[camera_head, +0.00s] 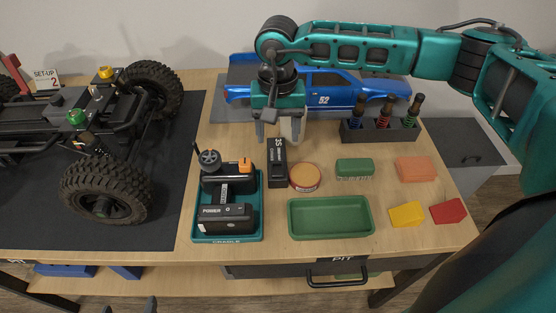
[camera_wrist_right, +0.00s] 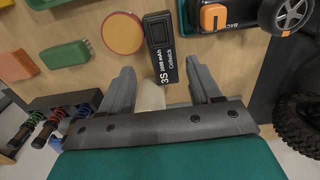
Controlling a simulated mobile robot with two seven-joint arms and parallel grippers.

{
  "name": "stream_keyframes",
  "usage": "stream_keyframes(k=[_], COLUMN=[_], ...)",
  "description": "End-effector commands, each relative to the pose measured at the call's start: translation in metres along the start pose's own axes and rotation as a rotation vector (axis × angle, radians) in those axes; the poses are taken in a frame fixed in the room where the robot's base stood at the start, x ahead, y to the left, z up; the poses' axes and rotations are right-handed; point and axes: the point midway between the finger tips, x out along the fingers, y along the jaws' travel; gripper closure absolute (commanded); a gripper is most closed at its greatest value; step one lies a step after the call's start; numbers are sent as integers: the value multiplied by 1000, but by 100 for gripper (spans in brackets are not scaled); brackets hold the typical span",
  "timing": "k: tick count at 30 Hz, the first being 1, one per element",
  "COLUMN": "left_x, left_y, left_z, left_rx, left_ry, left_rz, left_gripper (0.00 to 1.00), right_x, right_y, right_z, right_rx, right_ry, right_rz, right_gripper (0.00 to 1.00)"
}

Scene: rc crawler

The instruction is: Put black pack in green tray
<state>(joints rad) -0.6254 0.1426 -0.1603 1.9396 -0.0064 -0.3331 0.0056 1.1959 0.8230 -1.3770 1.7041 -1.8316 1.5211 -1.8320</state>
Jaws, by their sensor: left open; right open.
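The black pack (camera_head: 277,170), with white "3S" lettering, lies on the wooden bench between the teal cradle and an orange disc. It also shows in the right wrist view (camera_wrist_right: 160,40), just beyond the fingertips. The green tray (camera_head: 331,218) is empty and lies in front of the disc. My right gripper (camera_head: 279,138) is open, pointing down just behind the pack; it also shows in the wrist view (camera_wrist_right: 163,75). A pale rounded object (camera_wrist_right: 150,96) shows between its fingers; I cannot tell what it is. My left gripper (camera_head: 130,307) is open at the bottom edge, only its tips showing.
The teal cradle (camera_head: 228,238) holding a radio and power unit stands left of the tray. Green (camera_head: 354,167), orange (camera_head: 416,169), yellow (camera_head: 406,214) and red (camera_head: 448,211) blocks lie right. Behind are a shock stand (camera_head: 380,132) and blue truck body (camera_head: 335,88); the crawler (camera_head: 105,190) stands left.

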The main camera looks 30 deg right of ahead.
Motion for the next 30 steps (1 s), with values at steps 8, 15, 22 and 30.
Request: stream_keyframes(k=[8, 15, 22, 30], left_x=[-1, -2, -2, -2], left_y=[2, 2, 2, 2], left_z=[2, 0, -1, -1], left_rx=[-2, -2, -2, -1], left_ry=[-7, -7, -7, -5], left_rz=[3, 4, 4, 4], left_gripper=[16, 16, 16, 16], right_x=[40, 64, 93, 96], right_y=[0, 0, -1, -1], right_z=[0, 4, 4, 4], right_rx=[1, 1, 1, 1], right_ry=[0, -3, 0, 1], right_rz=[-1, 2, 1, -1], right_gripper=[37, 37, 37, 37])
